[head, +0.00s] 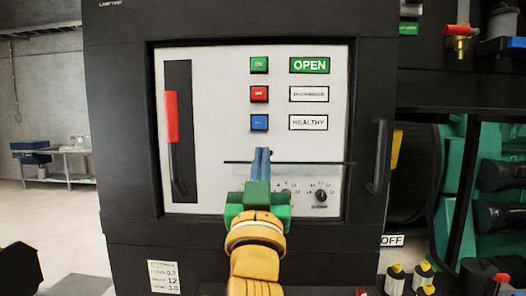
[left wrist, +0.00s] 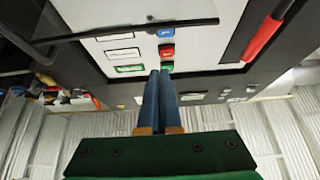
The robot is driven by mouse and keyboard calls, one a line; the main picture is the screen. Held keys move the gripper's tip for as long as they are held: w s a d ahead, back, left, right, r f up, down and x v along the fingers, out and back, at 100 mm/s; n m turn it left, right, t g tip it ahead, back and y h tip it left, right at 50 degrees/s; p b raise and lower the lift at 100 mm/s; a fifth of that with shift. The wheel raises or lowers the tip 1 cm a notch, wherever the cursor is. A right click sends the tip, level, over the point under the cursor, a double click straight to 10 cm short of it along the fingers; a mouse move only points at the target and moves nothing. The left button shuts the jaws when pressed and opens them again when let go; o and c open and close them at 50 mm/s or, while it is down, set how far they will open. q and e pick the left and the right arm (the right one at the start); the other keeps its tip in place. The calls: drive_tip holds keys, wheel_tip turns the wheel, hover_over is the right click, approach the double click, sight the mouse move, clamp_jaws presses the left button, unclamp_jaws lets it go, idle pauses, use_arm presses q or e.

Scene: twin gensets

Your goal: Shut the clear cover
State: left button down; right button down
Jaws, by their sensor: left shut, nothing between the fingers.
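The clear cover is hard to make out on the light switch panel (head: 210,110). A thin dark bar (head: 315,163), which looks like its edge, runs across below the buttons. The bar also shows in the left wrist view (left wrist: 110,34), standing off the panel. I cannot tell the cover's exact angle. My left gripper (head: 262,152) is shut and empty in front of the panel, its blue fingertips overlapping the bar in the head view. Contact cannot be told. In the left wrist view its fingers (left wrist: 160,76) point toward the buttons. My right gripper is not in view.
Green, red and blue buttons (head: 259,94) sit beside the OPEN and HEALTHY labels. A red-handled lever (head: 171,117) is at the panel's left, two rotary knobs (head: 320,196) at lower right. A dark vertical handle (head: 378,157) projects from the cabinet frame at right.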

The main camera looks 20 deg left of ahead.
use_arm(q)
drive_tip(key=p+x, duration=0.3)
drive_tip(key=x, duration=0.4)
drive_tip(key=f, duration=0.2)
drive_tip(key=s+f, duration=0.1)
drive_tip(key=f, duration=0.2)
drive_tip(key=shift+d, duration=0.1)
drive_tip(key=shift+w, duration=0.1)
